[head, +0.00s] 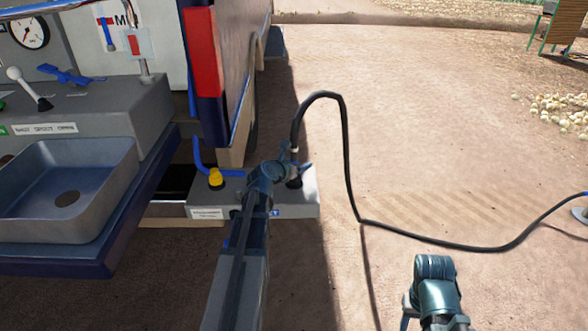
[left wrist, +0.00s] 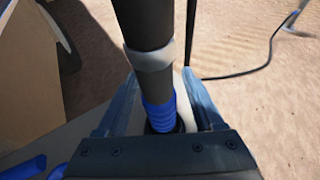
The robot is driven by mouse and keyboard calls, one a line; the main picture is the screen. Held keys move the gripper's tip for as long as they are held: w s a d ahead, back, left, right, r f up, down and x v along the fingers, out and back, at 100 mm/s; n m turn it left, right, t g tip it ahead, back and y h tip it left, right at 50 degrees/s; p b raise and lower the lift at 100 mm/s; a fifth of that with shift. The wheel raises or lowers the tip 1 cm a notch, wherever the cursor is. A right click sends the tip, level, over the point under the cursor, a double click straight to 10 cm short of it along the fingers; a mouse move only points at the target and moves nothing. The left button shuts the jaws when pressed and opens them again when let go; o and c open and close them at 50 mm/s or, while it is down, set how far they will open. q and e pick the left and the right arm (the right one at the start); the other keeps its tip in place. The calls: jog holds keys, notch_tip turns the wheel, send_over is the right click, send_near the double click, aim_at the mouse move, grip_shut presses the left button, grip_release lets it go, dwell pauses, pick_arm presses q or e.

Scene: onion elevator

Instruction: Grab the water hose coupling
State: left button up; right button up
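The water hose coupling (left wrist: 160,112) is a ribbed blue sleeve at the lower end of a black hose (left wrist: 145,25) with a grey band. It stands roughly upright over a dark round base on the grey block. My left gripper (head: 290,168) is at this hose end in the head view. In the left wrist view its two fingers stand on either side of the coupling, open, with a gap visible beside the blue sleeve. The head view largely hides the coupling behind the gripper. My right arm shows at the lower right, but its fingers are not clear.
The grey block (head: 205,198) also carries a yellow fitting (head: 215,177) with a blue pipe. A grey sink (head: 105,160) and a control panel stand on the left beside the vehicle. The hose loops up, then runs right across open dirt. Onions (head: 560,110) lie far right.

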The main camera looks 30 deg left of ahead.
pick_arm(q)
grip_shut()
dwell(0.4)
